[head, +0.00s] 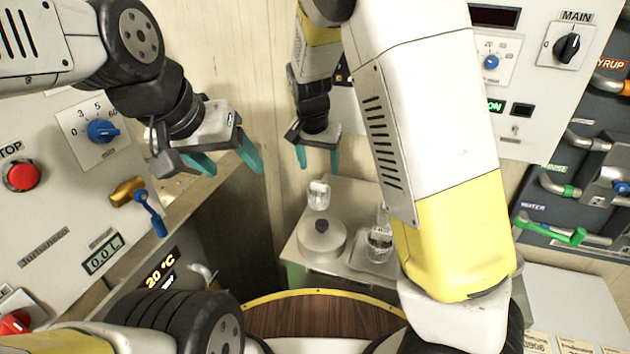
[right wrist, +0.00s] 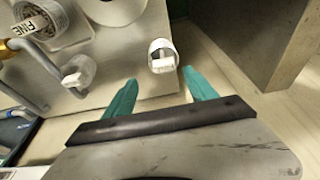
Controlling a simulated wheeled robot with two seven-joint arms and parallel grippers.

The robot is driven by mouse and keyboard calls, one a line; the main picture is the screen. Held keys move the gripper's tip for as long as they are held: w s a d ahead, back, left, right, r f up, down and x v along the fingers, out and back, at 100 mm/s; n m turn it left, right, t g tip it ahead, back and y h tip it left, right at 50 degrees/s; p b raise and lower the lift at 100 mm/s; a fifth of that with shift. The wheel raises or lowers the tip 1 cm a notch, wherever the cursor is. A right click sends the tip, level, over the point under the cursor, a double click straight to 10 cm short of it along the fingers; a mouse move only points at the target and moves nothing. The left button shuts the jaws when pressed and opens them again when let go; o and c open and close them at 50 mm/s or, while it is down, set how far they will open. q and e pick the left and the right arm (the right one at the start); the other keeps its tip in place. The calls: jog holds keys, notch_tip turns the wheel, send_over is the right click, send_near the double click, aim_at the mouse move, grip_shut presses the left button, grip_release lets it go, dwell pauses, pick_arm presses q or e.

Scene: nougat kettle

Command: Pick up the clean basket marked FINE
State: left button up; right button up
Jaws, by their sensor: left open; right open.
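In the right wrist view, a round mesh basket with a FINE label (right wrist: 27,27) sits at the top left, partly cut off by the frame edge. A similar mesh basket (head: 378,247) stands on a pale tray in the head view, beside my right arm; its label is too small to read. My right gripper (head: 318,160) is open and empty, pointing down above the back of the side table. In its wrist view, its teal fingertips (right wrist: 160,82) are well right of the FINE basket. My left gripper (head: 225,162) is open and empty near the left panel.
A lidded round pot (head: 322,241) stands left of the tray (head: 365,263). Another clear vessel (right wrist: 78,71) is near the FINE basket. Pipes (head: 565,235) line the right.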

aim_at(319, 183)
jog(key=x, duration=0.7)
jog(key=shift+w+a+f, duration=0.2)
jog(key=shift+w+a, duration=0.1)
jog(key=shift+w, duration=0.1)
grip_shut()
